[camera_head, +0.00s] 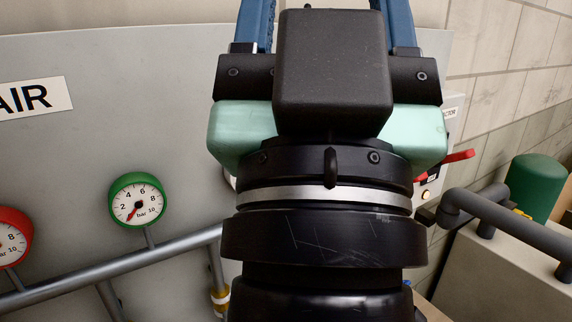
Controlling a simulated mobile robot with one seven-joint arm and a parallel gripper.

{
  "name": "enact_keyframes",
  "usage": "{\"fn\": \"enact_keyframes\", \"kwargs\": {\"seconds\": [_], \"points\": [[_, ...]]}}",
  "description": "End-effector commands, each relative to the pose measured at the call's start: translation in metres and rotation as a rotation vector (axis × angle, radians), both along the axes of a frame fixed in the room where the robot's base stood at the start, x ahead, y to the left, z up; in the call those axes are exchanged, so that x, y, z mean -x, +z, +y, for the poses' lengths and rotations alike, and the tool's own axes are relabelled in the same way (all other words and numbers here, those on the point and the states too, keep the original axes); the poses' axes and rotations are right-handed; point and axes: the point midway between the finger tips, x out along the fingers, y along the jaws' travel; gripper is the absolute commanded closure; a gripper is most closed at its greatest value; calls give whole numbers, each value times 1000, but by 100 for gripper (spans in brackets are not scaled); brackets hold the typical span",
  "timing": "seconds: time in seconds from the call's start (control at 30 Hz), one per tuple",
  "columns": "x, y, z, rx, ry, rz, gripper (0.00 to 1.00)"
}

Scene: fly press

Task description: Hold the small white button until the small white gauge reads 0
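My gripper (326,12) fills the upper middle of the head view, in front of the grey panel. Its two blue fingers stand wide apart and run out of the top of the picture, so the tips are cut off. Nothing shows held between them. A small pale, lit round spot (426,195) shows just right of my wrist; it may be the small white button, but it is too small to tell. No gauge with a white case can be made out; a thin white edge shows at the left of my wrist, mostly hidden behind it.
A green-rimmed gauge (138,201) and a red-rimmed gauge (11,238) sit at left above a grey pipe (130,261). An AIR sign (34,98) is above. At right are a red lever (458,156), a dark pipe (500,215) and a green cylinder (538,186).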

Motion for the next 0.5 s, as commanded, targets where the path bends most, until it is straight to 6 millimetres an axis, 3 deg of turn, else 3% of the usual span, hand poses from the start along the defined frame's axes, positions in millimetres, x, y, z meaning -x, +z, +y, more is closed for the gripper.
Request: {"fn": "enact_keyframes", "kwargs": {"seconds": [0.03, 0.3, 0.5], "points": [[0, 0, 0, 0, 0, 1, 50], [0, 0, 0, 0, 0, 1, 99], [0, 0, 0, 0, 0, 1, 100]]}}
